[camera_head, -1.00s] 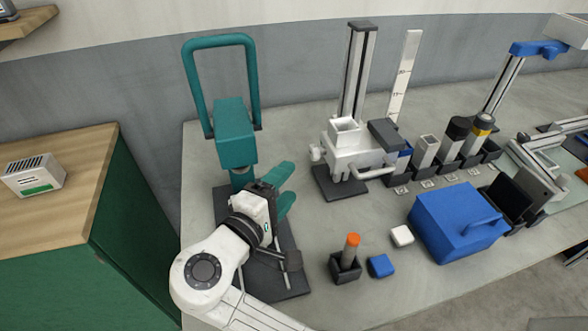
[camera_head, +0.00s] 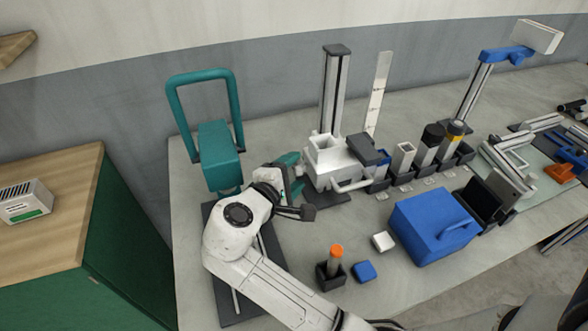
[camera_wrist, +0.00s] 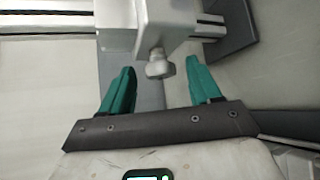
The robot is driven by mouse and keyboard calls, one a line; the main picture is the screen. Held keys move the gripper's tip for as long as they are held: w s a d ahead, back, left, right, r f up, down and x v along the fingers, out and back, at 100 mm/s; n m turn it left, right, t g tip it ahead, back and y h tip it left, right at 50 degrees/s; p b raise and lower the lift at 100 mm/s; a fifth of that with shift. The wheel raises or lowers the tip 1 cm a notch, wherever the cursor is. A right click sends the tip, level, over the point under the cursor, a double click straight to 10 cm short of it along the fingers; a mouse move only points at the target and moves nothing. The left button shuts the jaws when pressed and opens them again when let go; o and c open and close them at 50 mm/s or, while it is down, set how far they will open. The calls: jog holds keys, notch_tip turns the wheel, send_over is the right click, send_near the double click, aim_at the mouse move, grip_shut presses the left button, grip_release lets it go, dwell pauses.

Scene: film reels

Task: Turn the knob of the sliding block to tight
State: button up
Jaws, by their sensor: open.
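The sliding block (camera_head: 330,160) is a white block on a grey vertical column (camera_head: 336,95) that stands on a dark base. In the wrist view the block (camera_wrist: 150,22) fills the top middle, and its small grey knob (camera_wrist: 160,69) sticks out towards me. My gripper (camera_wrist: 162,75) is open, with one green fingertip on each side of the knob. A gap shows between the knob and each finger. In the head view my gripper (camera_head: 293,170) is at the left side of the block, and the knob is mostly hidden by it. I cannot read the knob's setting.
A teal press (camera_head: 218,150) with a tall handle stands to the left, behind my arm. A blue box (camera_head: 432,225), a white cube (camera_head: 383,242), a blue cube (camera_head: 364,271) and an orange-topped holder (camera_head: 334,265) sit in front on the grey bench. Several dark canisters stand to the right.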

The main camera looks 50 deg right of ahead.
jog(key=shift+d+f, duration=0.1)
jog(key=shift+d, duration=0.3)
jog(key=c, duration=1)
jog(key=shift+f+m+h+b, duration=0.3)
jog(key=shift+f+b, duration=0.1)
jog(key=shift+b, duration=0.65)
jog(key=shift+c, duration=0.2)
jog(key=shift+r+m+t+h+b, duration=0.15)
jog(key=shift+m+t+h+b, duration=0.35)
jog(key=shift+b, duration=0.5)
jog(key=o, duration=1)
jog(key=shift+r, duration=0.1)
jog(key=shift+o, duration=0.2)
jog(key=shift+a, duration=0.1)
